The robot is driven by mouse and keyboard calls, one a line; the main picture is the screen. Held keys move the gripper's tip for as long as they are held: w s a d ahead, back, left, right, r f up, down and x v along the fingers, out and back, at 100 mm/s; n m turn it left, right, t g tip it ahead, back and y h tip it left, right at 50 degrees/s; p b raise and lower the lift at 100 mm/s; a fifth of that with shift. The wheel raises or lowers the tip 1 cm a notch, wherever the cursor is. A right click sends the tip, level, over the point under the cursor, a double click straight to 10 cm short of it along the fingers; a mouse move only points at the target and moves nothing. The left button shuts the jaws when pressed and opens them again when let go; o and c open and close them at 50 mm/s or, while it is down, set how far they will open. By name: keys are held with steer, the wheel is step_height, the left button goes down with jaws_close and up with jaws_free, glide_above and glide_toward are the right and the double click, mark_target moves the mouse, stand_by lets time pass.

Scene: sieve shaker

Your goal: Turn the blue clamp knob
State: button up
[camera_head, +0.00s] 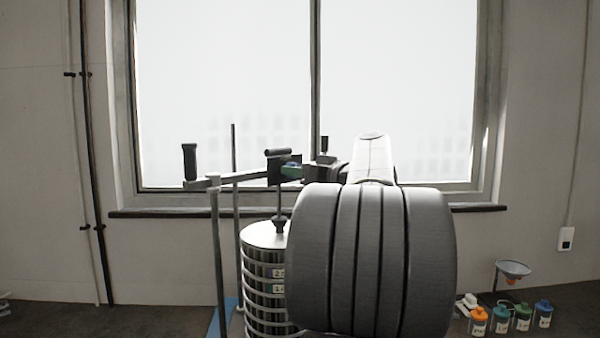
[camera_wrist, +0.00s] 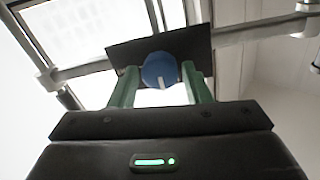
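The blue clamp knob (camera_wrist: 160,70) is round, with a short white mark pointing down in the wrist view. It sits in front of a dark plate (camera_wrist: 198,45). My gripper (camera_wrist: 160,76) has two green fingers, one on each side of the knob. The fingers stand apart with what looks like a narrow gap to the knob; contact is not clear. In the head view my gripper (camera_head: 291,171) is at the clamp bar above the sieve stack (camera_head: 262,236), partly behind my arm. The knob is hidden there.
A clamp bar with a black upright handle (camera_head: 190,162) extends left on grey posts (camera_head: 217,260). A window stands behind. Several coloured-lid jars (camera_head: 501,320) and a funnel (camera_head: 513,268) are at the lower right. My arm hides the shaker's right side.

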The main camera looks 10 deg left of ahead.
steer(key=c, duration=0.6)
steer(key=shift+m, duration=0.3)
steer(key=shift+m+g+p, duration=0.4)
steer(key=shift+m+p, duration=2.15)
steer(key=shift+m, duration=5.85)
steer(key=o, duration=1)
